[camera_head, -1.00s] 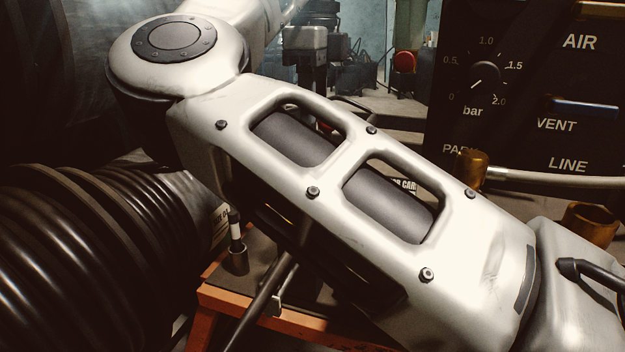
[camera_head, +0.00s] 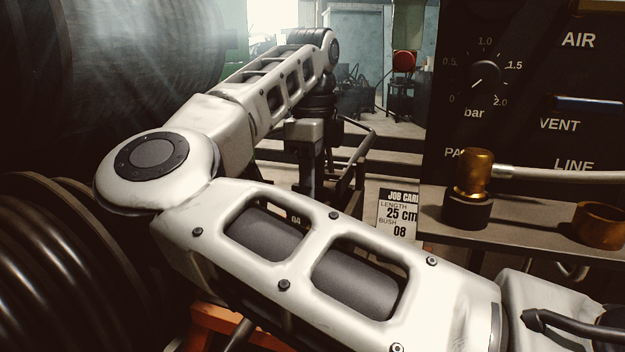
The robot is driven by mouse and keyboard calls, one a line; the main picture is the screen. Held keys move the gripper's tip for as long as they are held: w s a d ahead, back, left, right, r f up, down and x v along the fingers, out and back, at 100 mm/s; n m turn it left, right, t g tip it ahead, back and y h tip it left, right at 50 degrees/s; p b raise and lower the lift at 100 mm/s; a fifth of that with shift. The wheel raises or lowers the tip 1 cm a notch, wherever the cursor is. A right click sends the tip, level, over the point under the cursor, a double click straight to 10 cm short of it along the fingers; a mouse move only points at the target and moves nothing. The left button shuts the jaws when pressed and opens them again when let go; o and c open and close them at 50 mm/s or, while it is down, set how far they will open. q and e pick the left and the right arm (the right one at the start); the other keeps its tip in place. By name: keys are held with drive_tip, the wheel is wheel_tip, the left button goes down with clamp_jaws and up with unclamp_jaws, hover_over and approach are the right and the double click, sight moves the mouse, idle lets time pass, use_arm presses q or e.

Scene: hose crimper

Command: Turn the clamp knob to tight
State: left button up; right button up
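No knob marked as a clamp knob can be made out. My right arm crosses the picture from the lower right to an elbow at the left, then reaches back to a wrist at upper centre. Below that wrist is a dark joint; the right gripper's fingers cannot be made out there. A grey block on a post (camera_head: 303,134) stands just left of and below the dark joint. A dial marked in bar (camera_head: 484,77) is on the black panel, its white mark pointing down-left. My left gripper is not in view.
The black panel (camera_head: 520,120) carries AIR, VENT and LINE labels. A brass fitting (camera_head: 475,172) with a pale hose sits on a dark bush on a shelf, beside a brass ring (camera_head: 600,226). A job card (camera_head: 398,215) reads 25 cm, bush 08. A red button (camera_head: 405,63) is behind.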

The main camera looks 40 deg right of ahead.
clamp_jaws()
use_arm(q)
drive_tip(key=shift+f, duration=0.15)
